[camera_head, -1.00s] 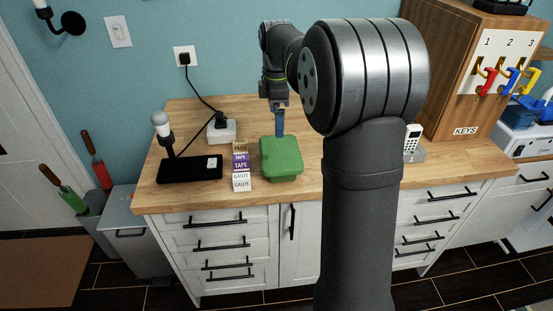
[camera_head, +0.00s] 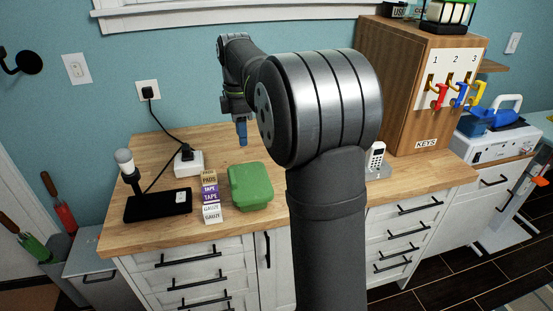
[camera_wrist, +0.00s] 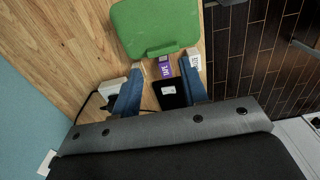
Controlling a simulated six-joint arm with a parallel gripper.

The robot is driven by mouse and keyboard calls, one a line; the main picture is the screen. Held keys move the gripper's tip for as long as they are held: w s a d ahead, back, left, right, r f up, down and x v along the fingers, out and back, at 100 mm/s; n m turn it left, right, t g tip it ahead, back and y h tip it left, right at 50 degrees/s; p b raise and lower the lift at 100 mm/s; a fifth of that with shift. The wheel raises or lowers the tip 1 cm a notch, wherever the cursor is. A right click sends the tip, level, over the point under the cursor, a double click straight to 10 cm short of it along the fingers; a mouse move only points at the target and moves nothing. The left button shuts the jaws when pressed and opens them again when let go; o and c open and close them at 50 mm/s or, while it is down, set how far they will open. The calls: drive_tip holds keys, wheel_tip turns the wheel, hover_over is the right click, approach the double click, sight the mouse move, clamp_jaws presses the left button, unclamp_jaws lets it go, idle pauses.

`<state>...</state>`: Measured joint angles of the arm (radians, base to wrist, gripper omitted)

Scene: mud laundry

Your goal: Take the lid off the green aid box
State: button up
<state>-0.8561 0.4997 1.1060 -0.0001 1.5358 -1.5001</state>
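The green aid box (camera_head: 250,186) stands on the wooden counter with its green lid on, right of a row of small boxes. Its green top also shows in the wrist view (camera_wrist: 155,22), with a handle-like edge facing my gripper. My gripper (camera_head: 242,146) is behind and above the box, pointing down, apart from it. In the wrist view my gripper (camera_wrist: 162,74) has its two blue fingers spread, with nothing held between them. My arm hides part of the counter to the right of the box.
Small pads, tape and gauze boxes (camera_head: 210,196) stand close left of the aid box. A black tray with a lamp (camera_head: 158,206) and a white plug block (camera_head: 188,162) with a cable lie further left. A key cabinet (camera_head: 400,90) and handset (camera_head: 376,160) are right.

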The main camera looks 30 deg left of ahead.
drive_tip(key=a+r+m, duration=0.1)
drive_tip(key=m, duration=1.7)
hover_over(232, 176)
wheel_tip(232, 176, down, 10)
drive_tip(key=shift+s+a+r, duration=0.1)
drive_tip(key=shift+a+r, duration=0.05)
drive_tip(key=shift+r, duration=0.1)
drive_tip(key=shift+d+f, duration=0.2)
drive_tip(key=shift+f, duration=2.45)
clamp_jaws()
